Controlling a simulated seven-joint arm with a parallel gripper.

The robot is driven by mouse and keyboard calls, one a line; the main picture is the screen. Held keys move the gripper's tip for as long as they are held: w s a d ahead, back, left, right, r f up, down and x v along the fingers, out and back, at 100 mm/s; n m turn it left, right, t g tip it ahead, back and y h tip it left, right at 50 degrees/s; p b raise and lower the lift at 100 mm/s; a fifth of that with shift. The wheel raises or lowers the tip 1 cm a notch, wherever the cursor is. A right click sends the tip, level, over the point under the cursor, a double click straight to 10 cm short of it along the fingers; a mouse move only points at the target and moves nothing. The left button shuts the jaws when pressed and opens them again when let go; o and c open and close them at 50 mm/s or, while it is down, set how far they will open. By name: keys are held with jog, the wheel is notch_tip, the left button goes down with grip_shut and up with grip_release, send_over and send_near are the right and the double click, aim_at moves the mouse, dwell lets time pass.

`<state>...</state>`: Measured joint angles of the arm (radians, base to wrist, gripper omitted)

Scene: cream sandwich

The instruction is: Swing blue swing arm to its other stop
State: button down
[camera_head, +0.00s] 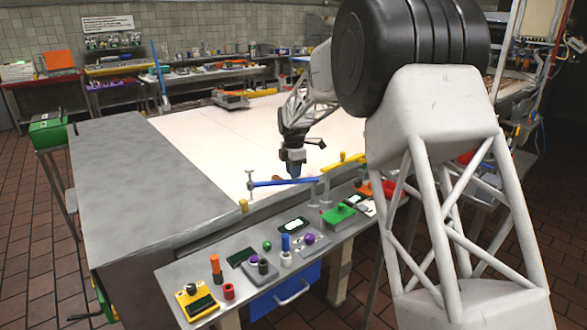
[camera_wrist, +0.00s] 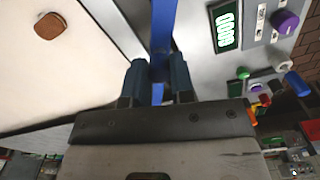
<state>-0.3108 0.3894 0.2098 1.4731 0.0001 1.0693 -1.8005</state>
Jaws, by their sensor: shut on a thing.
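The blue swing arm (camera_head: 272,183) is a thin blue bar lying above the metal ledge beside the white surface. Its left end meets a grey post (camera_head: 250,187), and its right end is near grey uprights (camera_head: 313,190). My gripper (camera_head: 293,174) reaches down onto the bar, right of its middle. In the wrist view the blue bar (camera_wrist: 162,28) runs between the two dark fingers of my gripper (camera_wrist: 157,76), which are shut on it. The fingers hide part of the bar.
A yellow bar (camera_head: 342,161) lies just right of the blue one. A control panel (camera_head: 222,262) with several knobs and buttons runs along the front. The broad white surface (camera_head: 205,128) behind is mostly clear; a brown piece (camera_wrist: 50,26) lies on it.

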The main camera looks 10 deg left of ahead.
jog(key=shift+s+d+n, duration=0.3)
jog(key=shift+s+n, duration=0.25)
jog(key=shift+n, duration=0.45)
jog(key=shift+s+d+n, duration=0.35)
jog(key=shift+s+n, duration=0.2)
jog(key=shift+n, duration=0.45)
jog(key=shift+s+d+n, duration=0.3)
jog(key=shift+s+n, duration=0.25)
jog(key=shift+n, duration=0.45)
jog(key=c, duration=1)
grip_release()
jog(key=shift+r, duration=0.1)
notch_tip(320, 180, up, 8)
jog(key=shift+f, duration=0.15)
jog(key=shift+s+d, duration=0.1)
